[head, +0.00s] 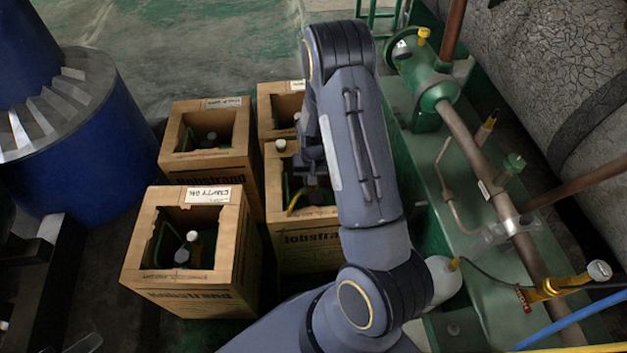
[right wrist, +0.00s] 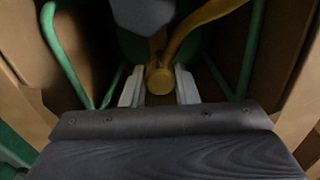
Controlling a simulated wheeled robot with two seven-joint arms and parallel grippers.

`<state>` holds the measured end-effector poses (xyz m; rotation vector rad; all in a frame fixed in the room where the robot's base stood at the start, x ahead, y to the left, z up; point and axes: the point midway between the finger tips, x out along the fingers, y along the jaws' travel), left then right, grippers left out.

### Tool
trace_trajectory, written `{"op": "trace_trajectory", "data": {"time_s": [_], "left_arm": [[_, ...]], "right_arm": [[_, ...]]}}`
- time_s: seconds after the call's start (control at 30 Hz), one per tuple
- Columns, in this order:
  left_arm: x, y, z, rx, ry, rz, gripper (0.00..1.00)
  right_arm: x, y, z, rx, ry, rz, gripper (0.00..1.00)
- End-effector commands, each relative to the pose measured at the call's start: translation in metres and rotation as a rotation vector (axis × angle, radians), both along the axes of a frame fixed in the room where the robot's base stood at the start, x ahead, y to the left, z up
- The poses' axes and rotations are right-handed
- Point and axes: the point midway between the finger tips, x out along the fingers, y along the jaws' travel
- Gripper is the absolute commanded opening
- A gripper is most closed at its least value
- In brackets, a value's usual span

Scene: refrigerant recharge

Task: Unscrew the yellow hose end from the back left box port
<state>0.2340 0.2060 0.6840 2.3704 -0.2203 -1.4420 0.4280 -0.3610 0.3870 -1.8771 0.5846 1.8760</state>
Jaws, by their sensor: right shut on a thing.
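My right gripper (head: 312,172) reaches down into the open top of a cardboard box (head: 303,240) right of the front left box in the head view. In the right wrist view, its pale fingers (right wrist: 160,88) are shut on the round yellow hose end (right wrist: 160,79). The yellow hose (right wrist: 205,14) curves up and right from it; part of it shows in the head view (head: 296,200). The port under the hose end is hidden, so I cannot tell whether they are still joined. My left gripper is not in view.
Other open boxes with cylinders stand at front left (head: 190,285), behind it (head: 205,165) and at back (head: 272,100). Green pipework (head: 430,85) stands right. A blue drum (head: 95,160) is left. In the right wrist view, green handle bars (right wrist: 68,60) flank the fingers.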

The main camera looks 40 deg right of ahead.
Motion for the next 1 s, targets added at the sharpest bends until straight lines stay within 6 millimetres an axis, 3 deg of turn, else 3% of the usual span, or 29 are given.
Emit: {"op": "trace_trajectory", "data": {"time_s": [0.2,0.47,1.0], "left_arm": [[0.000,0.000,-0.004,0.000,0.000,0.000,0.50],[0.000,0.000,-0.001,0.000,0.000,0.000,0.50],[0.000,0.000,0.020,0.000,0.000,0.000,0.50]], "right_arm": [[-0.001,0.000,-0.001,0.001,0.003,0.172,0.05],[-0.001,0.000,0.002,0.000,0.002,0.161,0.05],[0.000,0.000,0.029,0.000,0.001,0.160,0.05]]}}
